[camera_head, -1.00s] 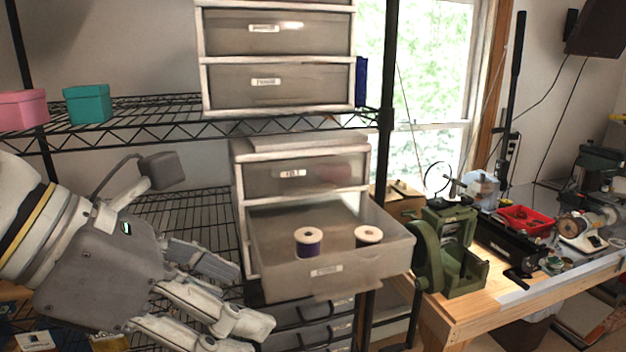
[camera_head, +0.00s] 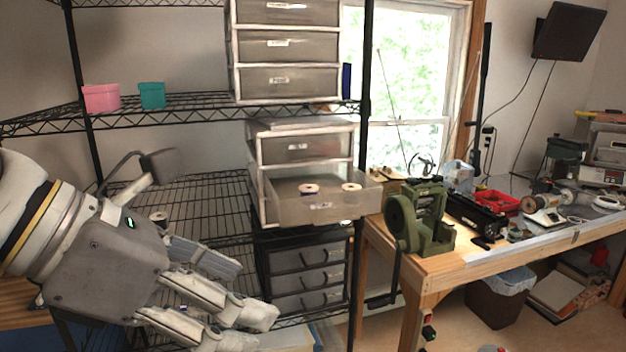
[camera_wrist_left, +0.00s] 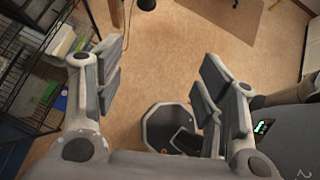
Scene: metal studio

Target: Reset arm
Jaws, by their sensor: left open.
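My left gripper (camera_head: 250,290) comes in from the left in the head view, in front of the wire shelf and apart from it. It is open and empty. In the left wrist view its fingers (camera_wrist_left: 160,88) are spread wide over bare floor. My right gripper is not in view. The open drawer (camera_head: 322,208) of the lower drawer unit (camera_head: 303,127) sticks out to the right of my left gripper. Two thread spools (camera_head: 309,189) stand in it.
A black wire shelf (camera_head: 205,186) carries a pink box (camera_head: 101,97), a teal box (camera_head: 151,95) and an upper drawer unit (camera_head: 288,48). A wooden workbench (camera_head: 430,262) with a green machine (camera_head: 418,220) stands at the right.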

